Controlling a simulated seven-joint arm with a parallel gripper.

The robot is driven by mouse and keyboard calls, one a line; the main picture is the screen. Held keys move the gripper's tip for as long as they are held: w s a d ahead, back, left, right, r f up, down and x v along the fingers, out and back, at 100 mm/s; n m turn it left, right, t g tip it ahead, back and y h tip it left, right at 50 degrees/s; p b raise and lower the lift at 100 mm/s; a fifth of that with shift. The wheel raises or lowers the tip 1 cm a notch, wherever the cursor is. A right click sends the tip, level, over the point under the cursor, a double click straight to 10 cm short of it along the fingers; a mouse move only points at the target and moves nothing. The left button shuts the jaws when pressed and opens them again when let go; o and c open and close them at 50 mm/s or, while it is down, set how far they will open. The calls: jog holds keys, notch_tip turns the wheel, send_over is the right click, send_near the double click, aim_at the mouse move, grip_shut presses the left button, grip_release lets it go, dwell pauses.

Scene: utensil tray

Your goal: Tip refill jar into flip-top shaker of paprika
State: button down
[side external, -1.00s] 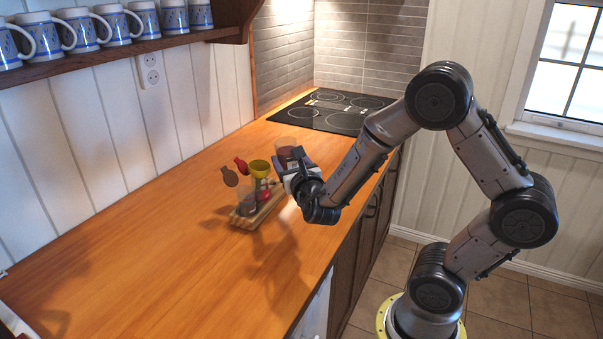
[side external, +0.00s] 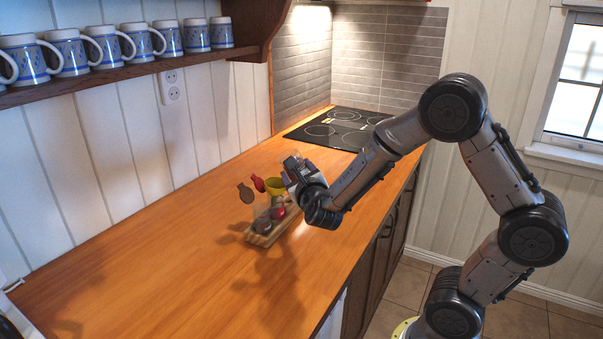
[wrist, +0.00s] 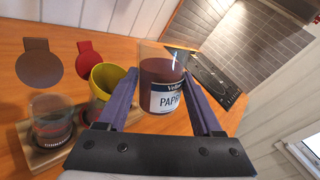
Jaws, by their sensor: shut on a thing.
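My gripper (wrist: 165,85) is shut on the refill jar (wrist: 162,75), a clear jar with dark red powder and a label reading "PAPR". In the side view my gripper (side external: 293,172) is raised beside and above the shakers; the jar is small and mostly hidden there. A yellow funnel (wrist: 105,78) sits on the shaker with the open red lid (wrist: 85,58); it also shows in the side view (side external: 275,185). That shaker's body is largely hidden by a finger in the wrist view. The jar is apart from the funnel, to its right in the wrist view.
A second clear shaker (wrist: 52,120) with an open brown lid (wrist: 39,68) stands to the left on the same wooden tray (side external: 262,239). The cooktop (side external: 338,128) lies behind. Mugs (side external: 145,40) line a wall shelf. The front-left counter (side external: 150,270) is clear.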

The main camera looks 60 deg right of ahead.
aim_at(289, 152)
jog(key=shift+w+a+r+n+g, duration=0.3)
jog(key=shift+w+n+g, duration=0.15)
jog(key=shift+n, duration=0.45)
notch_tip(289, 152, up, 2)
jog(key=n+g, duration=0.1)
jog(key=n, duration=0.2)
jog(key=shift+r+n, duration=0.1)
jog(key=shift+n, duration=0.3)
jog(key=shift+w+r+n+g+h, duration=0.1)
jog(key=shift+r+n+g+h, duration=0.2)
jog(key=shift+r+n+g, duration=0.6)
jog(key=shift+f+t, duration=0.25)
jog(key=shift+w+a+r+n, duration=0.15)
jog(key=shift+r+n, duration=0.15)
jog(key=shift+n, duration=0.35)
jog(key=shift+w+r+n, duration=0.15)
jog(key=shift+r+n, duration=0.1)
jog(key=shift+n, duration=0.4)
dwell(3.8)
